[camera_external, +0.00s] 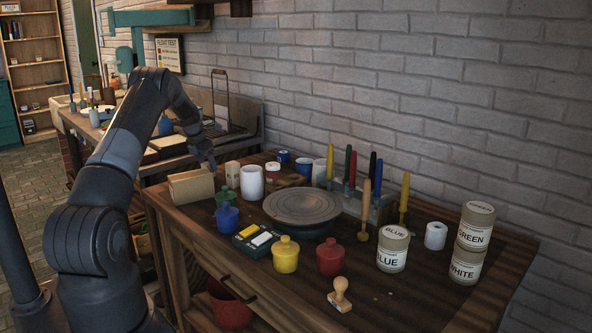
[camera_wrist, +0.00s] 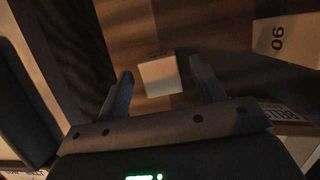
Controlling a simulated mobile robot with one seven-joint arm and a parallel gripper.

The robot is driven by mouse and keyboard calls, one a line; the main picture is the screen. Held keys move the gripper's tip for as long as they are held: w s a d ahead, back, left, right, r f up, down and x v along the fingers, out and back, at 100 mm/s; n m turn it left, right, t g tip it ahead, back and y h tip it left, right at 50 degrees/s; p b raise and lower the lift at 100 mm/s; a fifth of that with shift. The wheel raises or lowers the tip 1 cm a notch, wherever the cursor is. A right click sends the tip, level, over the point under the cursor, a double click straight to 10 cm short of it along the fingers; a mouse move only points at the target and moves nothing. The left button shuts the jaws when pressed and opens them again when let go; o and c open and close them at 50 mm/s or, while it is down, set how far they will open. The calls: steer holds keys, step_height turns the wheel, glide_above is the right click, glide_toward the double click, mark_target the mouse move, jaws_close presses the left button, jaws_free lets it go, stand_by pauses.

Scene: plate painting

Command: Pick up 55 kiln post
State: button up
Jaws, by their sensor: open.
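A small pale block (camera_wrist: 160,77), likely the 55 kiln post, shows in the wrist view between my gripper's two fingers, with dark marks on its far edge that I cannot read. My gripper (camera_wrist: 160,84) is open, with a finger on each side of the block and visible gaps. Whether the fingertips are down at its height is unclear. In the external view my gripper (camera_external: 207,158) is over the back left of the table, by a pale upright block (camera_external: 232,174). A larger pale block marked 90 (camera_wrist: 288,40), upside down, lies at the wrist view's upper right.
A tan box (camera_external: 190,187) stands left of the upright block. A green jar (camera_external: 225,197), a white cup (camera_external: 252,182) and a blue jar (camera_external: 226,217) stand close in front. A round turntable (camera_external: 302,204) is to the right.

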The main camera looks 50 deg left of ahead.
steer(key=x, duration=0.2)
steer(key=shift+w+f, duration=0.15)
steer(key=shift+f, duration=0.2)
steer(key=shift+c, duration=0.2)
steer(key=c, duration=1.1)
steer(key=shift+r, duration=0.1)
steer(key=shift+r, duration=0.1)
